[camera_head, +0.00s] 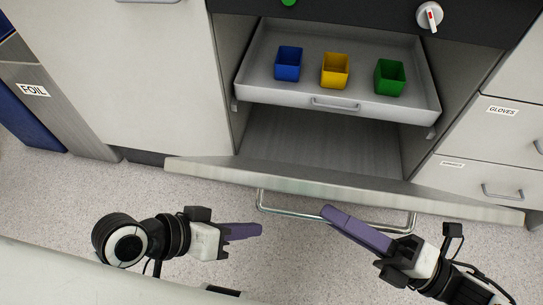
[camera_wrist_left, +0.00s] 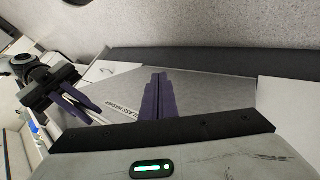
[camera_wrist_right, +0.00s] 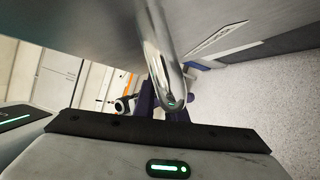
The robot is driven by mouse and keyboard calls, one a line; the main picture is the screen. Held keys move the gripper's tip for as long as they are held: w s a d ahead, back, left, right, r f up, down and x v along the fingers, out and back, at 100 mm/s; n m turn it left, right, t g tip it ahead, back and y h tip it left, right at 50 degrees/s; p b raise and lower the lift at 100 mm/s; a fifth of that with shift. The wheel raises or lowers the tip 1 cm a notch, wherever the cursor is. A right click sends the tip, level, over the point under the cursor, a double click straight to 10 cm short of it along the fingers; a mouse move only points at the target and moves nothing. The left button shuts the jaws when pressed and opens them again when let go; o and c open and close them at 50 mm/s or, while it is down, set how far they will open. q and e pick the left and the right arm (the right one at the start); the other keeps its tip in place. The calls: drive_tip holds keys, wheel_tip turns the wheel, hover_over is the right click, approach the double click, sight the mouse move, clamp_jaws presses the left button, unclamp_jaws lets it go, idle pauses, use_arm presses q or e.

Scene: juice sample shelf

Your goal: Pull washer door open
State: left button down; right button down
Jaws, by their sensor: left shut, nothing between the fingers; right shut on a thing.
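The washer door (camera_head: 340,185) is swung down at the front of the open cabinet, seen nearly edge-on in the head view. Its metal bar handle (camera_head: 290,213) runs along its near side; the handle also shows large in the right wrist view (camera_wrist_right: 158,50). My right gripper (camera_head: 328,212) is shut on the handle, with purple fingers at its middle. My left gripper (camera_head: 260,229) is shut and empty, beside the handle's left end and apart from it. In the left wrist view, the door's grey face (camera_wrist_left: 205,92) lies beyond the left fingers.
Inside the cabinet, a pulled-out grey tray (camera_head: 300,97) holds a blue cup (camera_head: 288,64), a yellow cup (camera_head: 335,70) and a green cup (camera_head: 390,77). A drawer labelled GLOVES (camera_head: 500,120) is at right. A FOIL-labelled unit (camera_head: 50,105) stands left. Speckled floor (camera_head: 60,190) is clear at left.

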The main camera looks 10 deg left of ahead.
drive_tip(key=shift+r, duration=0.1)
use_arm(q)
drive_tip(key=s+a+r+m+g+h, duration=0.1)
drive_tip(key=s+r+g+h, duration=0.15)
drive_tip(key=r, duration=0.55)
drive_tip(key=s+a+r+m+g+h, duration=0.15)
drive_tip(key=r+h, duration=0.25)
drive_tip(key=r, duration=0.4)
drive_tip(key=w+a+r+m+g+h, duration=0.1)
drive_tip(key=w+a+r+m+h, duration=0.25)
drive_tip(key=w+r, duration=0.6)
drive_tip(key=m+g+y, duration=0.1)
drive_tip(key=m+g, duration=0.1)
drive_tip(key=g, duration=0.2)
hover_over(267, 171)
drive_tip(key=w, duration=0.3)
wheel_tip(267, 171, down, 7)
drive_tip(key=s+f, duration=0.2)
drive_tip(key=shift+s+f, duration=0.1)
drive_tip(key=shift+s, duration=0.2)
drive_tip(key=shift+s+f, duration=0.25)
drive_tip(key=shift+s, duration=0.1)
